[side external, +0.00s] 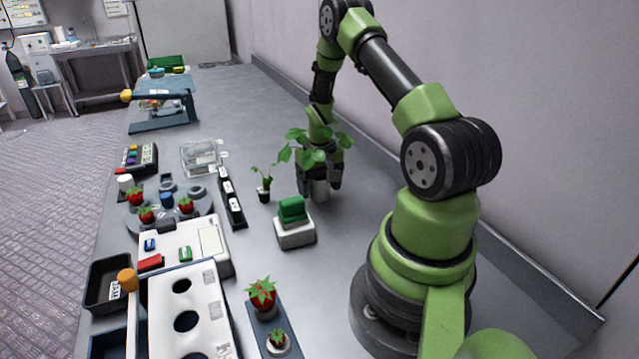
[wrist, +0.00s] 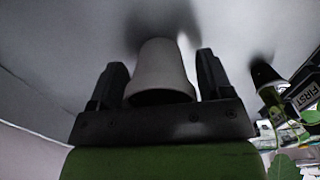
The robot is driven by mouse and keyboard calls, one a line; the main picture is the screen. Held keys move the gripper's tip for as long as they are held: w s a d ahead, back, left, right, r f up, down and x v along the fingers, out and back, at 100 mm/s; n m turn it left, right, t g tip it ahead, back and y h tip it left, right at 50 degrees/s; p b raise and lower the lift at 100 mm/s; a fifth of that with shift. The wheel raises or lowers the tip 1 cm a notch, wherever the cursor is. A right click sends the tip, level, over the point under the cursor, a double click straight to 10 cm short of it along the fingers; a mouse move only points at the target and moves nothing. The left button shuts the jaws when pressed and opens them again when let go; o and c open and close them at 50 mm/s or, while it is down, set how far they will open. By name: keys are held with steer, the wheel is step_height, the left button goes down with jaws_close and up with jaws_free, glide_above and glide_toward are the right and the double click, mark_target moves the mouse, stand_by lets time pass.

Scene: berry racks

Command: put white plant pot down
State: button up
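The white plant pot (side external: 320,189) stands at the back of the bench in the side view, beneath green leaves (side external: 310,152) that overlap my gripper. My gripper (side external: 320,184) points down with one finger on each side of the pot. In the wrist view the pale, tapered pot (wrist: 160,72) sits between the two dark fingers (wrist: 162,78). Narrow gaps show between the fingertips and the pot walls, so the gripper looks open around it. The pot looks upright and at bench level. Its exact contact with the bench is hard to see.
A small plant in a dark pot (side external: 264,194) stands left of my gripper. A white block with a green top (side external: 295,232) is in front. A dark narrow rack (side external: 232,200) and a clear box (side external: 200,157) lie further left. Bare bench (side external: 265,115) lies behind.

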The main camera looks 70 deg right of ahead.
steer(key=shift+o, duration=0.7)
step_height(320, 180, up, 10)
steer(key=shift+s+a+f, duration=0.1)
steer(key=shift+s, duration=0.05)
steer(key=a+r+n+t, duration=0.2)
steer(key=a+r+t, duration=0.2)
steer(key=a+r, duration=1.3)
steer(key=shift+s+a+r+n+t, duration=0.25)
steer(key=shift+a+r+n+t, duration=0.05)
steer(key=shift+a, duration=0.4)
steer(key=shift+o, duration=0.5)
steer(key=s+a+r+n+t+y, duration=0.2)
steer(key=s+a, duration=0.6)
steer(key=shift+r+t, duration=0.25)
steer(key=shift+t, duration=0.05)
steer(key=shift+d, duration=0.1)
